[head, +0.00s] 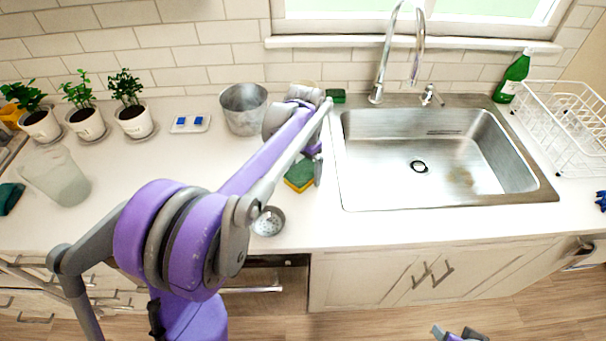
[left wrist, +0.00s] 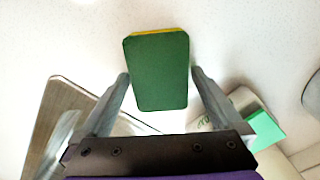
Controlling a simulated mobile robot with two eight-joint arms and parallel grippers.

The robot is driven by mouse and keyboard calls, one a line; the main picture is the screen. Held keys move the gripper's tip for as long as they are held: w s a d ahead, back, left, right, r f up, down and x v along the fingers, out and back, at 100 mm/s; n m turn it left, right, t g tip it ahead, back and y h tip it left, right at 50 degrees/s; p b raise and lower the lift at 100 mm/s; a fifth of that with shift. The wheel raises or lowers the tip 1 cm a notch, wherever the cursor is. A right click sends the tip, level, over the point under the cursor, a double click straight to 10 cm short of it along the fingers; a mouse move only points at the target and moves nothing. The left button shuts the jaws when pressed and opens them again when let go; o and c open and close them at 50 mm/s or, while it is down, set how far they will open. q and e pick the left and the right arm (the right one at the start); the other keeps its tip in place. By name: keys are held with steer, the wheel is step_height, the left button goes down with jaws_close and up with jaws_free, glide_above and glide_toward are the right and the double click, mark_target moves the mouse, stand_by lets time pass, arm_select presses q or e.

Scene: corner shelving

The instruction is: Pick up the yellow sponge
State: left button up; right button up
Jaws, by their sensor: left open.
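The yellow sponge (head: 299,178) lies on the white counter just left of the sink, with a dark green top and a yellow edge. In the left wrist view the sponge (left wrist: 157,80) shows its green face, with a thin yellow strip along the far edge. My left gripper (head: 307,174) is over the sponge, partly hidden by my own arm in the head view. In the left wrist view its open fingers (left wrist: 160,84) appear on either side of the sponge, with narrow gaps. A small part of my right gripper (head: 459,334) shows at the bottom edge.
A metal sink (head: 390,150) with a faucet (head: 382,60) is to the right. A metal bucket (head: 243,112) stands behind left, and a round strainer (head: 268,221) lies near the front edge. A dark green block (head: 336,96) sits at the back. A white dish rack (head: 565,125) is far right.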

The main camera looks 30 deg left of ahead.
mark_target(305, 170)
arm_select(q)
steer(key=shift+c, duration=0.2)
steer(key=c, duration=1.2)
step_height(305, 170, up, 10)
steer(key=shift+r+p, duration=0.1)
steer(key=shift+p, duration=0.2)
steer(key=shift+c, duration=0.2)
